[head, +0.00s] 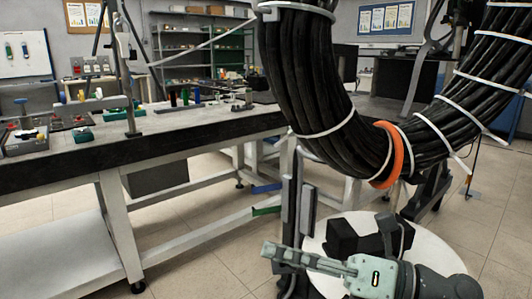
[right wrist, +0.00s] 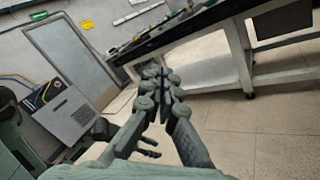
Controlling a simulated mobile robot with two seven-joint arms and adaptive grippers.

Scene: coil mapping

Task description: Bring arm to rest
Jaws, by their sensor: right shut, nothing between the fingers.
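My right gripper (head: 268,250) is low in the head view, below the hanging cable coil. Its fingers point left, and they are shut and empty. In the right wrist view, the same gripper (right wrist: 165,75) shows its fingers together, with floor and a workbench beyond them. The thick black cable coil (head: 315,90) hangs in a U shape, bound with white ties and one orange band (head: 388,155). The gripper is apart from the coil. My left gripper is not in view.
A long workbench (head: 120,150) with tools and small parts stands at the left. Shelves (head: 205,45) stand at the back. Tiled floor (head: 215,258) is clear between the bench and my right arm. The right wrist view shows a door (right wrist: 75,58) and a grey box (right wrist: 68,112).

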